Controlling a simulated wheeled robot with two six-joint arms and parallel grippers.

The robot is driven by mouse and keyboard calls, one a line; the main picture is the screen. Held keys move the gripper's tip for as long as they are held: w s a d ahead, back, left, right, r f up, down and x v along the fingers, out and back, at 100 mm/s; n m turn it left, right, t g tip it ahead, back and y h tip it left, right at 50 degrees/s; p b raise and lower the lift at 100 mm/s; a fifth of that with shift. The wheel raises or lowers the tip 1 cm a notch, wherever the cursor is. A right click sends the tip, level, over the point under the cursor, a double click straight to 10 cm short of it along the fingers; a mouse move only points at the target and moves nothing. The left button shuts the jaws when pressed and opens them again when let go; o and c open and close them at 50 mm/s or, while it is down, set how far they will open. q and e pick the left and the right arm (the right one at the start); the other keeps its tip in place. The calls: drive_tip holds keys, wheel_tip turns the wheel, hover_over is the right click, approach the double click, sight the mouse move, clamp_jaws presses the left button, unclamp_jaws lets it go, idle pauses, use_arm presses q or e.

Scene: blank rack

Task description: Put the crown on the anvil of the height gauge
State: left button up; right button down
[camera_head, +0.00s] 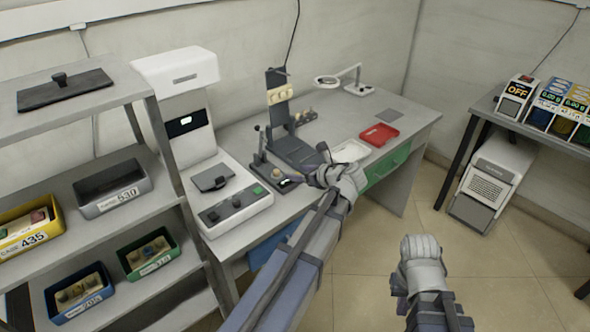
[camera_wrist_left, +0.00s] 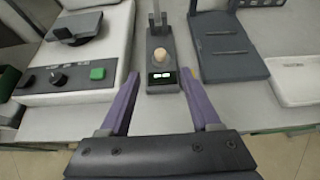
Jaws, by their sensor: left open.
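The height gauge (camera_head: 265,170) is a dark stand with a thin upright post and a small lit display on the bench. In the left wrist view the gauge (camera_wrist_left: 157,35) stands ahead between my fingers. A small beige rounded piece, apparently the crown (camera_wrist_left: 160,55), sits on it behind the display; the crown (camera_head: 276,174) also shows in the head view. My left gripper (camera_wrist_left: 160,74) is open and empty, its purple fingers apart at the gauge's front, not touching the crown. My right gripper (camera_head: 432,305) is low at the right, away from the bench; its jaws are unclear.
A white machine (camera_head: 235,205) with buttons stands left of the gauge. A dark stand (camera_head: 300,152) is close on its right, then a white tray (camera_head: 350,151) and a red tray (camera_head: 379,134). A shelf (camera_head: 165,198) with labelled bins is at left.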

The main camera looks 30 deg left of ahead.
use_arm(q)
drive_tip(key=s+d+f+n+g+h, duration=0.2)
drive_tip(key=s+d+f+n+h, duration=0.3)
drive_tip(key=s+d+n, duration=0.4)
drive_tip(key=s+d+f+n+g+h, duration=0.3)
drive_tip(key=s+d+f+n+h, duration=0.2)
drive_tip(key=s+d+n, duration=0.4)
drive_tip(key=s+d+f, duration=0.1)
drive_tip(key=s+d, duration=0.4)
drive_tip(key=d, duration=0.3)
drive_tip(key=shift+d+f+n, duration=0.15)
drive_tip(key=shift+d+n, duration=0.25)
